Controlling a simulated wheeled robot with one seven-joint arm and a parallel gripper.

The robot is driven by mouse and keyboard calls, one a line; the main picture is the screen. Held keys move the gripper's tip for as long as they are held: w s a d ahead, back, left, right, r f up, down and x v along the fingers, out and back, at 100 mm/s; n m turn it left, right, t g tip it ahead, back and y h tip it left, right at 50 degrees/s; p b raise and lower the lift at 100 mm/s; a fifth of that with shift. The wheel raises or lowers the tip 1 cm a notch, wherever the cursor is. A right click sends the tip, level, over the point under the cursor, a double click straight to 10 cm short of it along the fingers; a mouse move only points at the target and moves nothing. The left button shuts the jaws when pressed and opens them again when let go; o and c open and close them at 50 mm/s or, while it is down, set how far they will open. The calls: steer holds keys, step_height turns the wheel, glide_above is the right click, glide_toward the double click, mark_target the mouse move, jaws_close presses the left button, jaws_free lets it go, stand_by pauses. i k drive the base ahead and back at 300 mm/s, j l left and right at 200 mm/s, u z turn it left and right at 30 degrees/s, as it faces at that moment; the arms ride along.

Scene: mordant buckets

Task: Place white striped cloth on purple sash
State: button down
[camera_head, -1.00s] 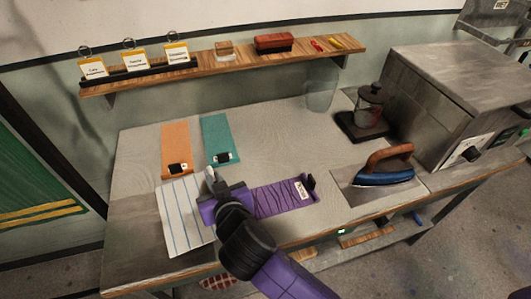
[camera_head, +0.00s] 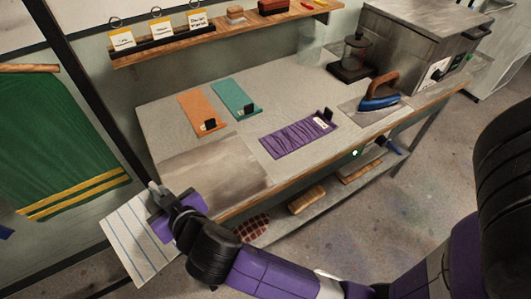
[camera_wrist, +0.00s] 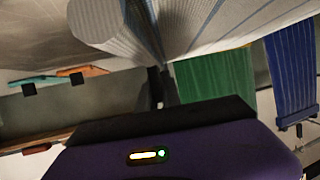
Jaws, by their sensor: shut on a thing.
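The white striped cloth (camera_head: 138,240) hangs from my gripper (camera_head: 157,190) at the lower left of the head view, off the left front of the table. My gripper is shut on the cloth's upper edge. In the wrist view the cloth (camera_wrist: 220,25) fills the top, blurred and close. The purple sash (camera_head: 290,136) lies crinkled and flat on the table near the front edge, well to the right of my gripper. It has a small white tag and a dark clip at its right end.
An orange cloth (camera_head: 199,112) and a teal cloth (camera_head: 231,97) lie on the table (camera_head: 290,95) behind. A green cloth (camera_head: 65,135) hangs at left. A darker patch (camera_head: 215,170) covers the table's left front.

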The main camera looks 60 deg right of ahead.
mark_target(293, 134)
steer(key=i+j+z, duration=0.1)
steer(key=j, duration=0.55)
steer(key=i+j+z, duration=0.15)
steer(key=j, duration=0.5)
steer(key=i+j+z, duration=0.1)
steer(key=j, duration=0.55)
steer(key=i+z, duration=0.15)
steer(key=z, duration=0.7)
steer(key=i, duration=0.35)
